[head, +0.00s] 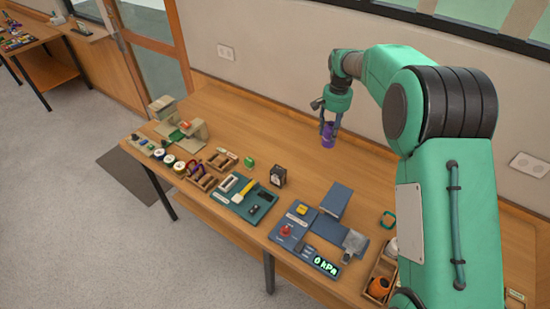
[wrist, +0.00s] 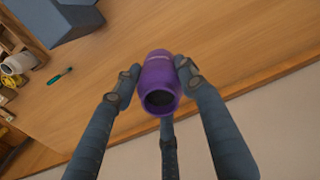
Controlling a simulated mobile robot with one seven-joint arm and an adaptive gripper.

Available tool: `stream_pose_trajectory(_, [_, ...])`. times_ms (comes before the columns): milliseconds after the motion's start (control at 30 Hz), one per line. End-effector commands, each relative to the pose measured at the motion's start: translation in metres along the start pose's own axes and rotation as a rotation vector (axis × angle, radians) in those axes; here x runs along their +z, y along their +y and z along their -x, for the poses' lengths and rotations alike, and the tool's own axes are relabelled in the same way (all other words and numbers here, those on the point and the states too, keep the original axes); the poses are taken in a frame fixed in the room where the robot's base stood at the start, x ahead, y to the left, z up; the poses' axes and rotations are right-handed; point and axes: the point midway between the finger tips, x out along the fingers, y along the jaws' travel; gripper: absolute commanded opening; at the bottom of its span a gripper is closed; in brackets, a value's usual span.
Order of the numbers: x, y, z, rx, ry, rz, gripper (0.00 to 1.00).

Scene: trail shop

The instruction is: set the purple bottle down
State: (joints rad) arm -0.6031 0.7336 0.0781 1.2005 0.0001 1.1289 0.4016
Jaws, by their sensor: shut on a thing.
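The purple bottle (head: 328,134) is in my gripper over the back part of the wooden bench, near the wall. In the wrist view the purple bottle (wrist: 158,82) sits between the fingers, its dark round opening facing the camera. My gripper (head: 330,122) points down and is shut on the bottle; its fingers also show in the wrist view (wrist: 156,78). I cannot tell whether the bottle's base touches the bench top (head: 240,115).
A blue box-like block (head: 335,201), a small dark device (head: 278,175) and a blue panel with a "0 kPa" display (head: 325,265) stand toward the front. Trays and small tools fill the front left. The bench around the bottle is clear.

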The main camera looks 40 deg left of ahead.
Motion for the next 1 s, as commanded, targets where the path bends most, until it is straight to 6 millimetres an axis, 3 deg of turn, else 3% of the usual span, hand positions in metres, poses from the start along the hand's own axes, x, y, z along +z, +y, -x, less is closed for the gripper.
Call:
stream_pose_trajectory(433, [-0.026, -0.1, -0.014, -0.001, 0.001, 0.003, 0.09])
stream_pose_trajectory(800, [-0.03, -0.18, -0.029, -0.001, 0.001, 0.004, 0.09])
stream_pose_trajectory(1000, [-0.026, -0.213, -0.038, -0.001, 0.0, 0.003, 0.09])
